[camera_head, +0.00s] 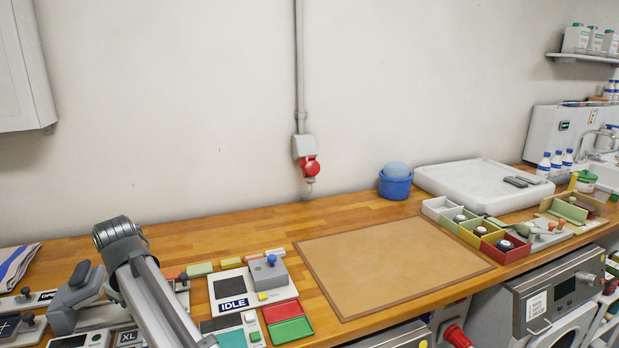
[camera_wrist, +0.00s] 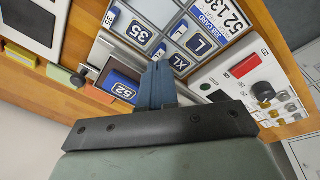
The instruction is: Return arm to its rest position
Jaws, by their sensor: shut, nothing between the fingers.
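My gripper (camera_wrist: 157,72) shows in the wrist view, its blue-grey fingers together with nothing between them. The fingers appear over a label rack (camera_wrist: 142,45) with blue size tags reading 35, L and XL.
A panel with a black knob (camera_wrist: 263,90) is right of the fingers. In the head view, an IDLE device (camera_head: 233,306), a tan mat (camera_head: 390,262), colored bins (camera_head: 470,238), a blue bucket (camera_head: 395,187) and a white slab (camera_head: 470,180) stand on the bench. The mat is clear.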

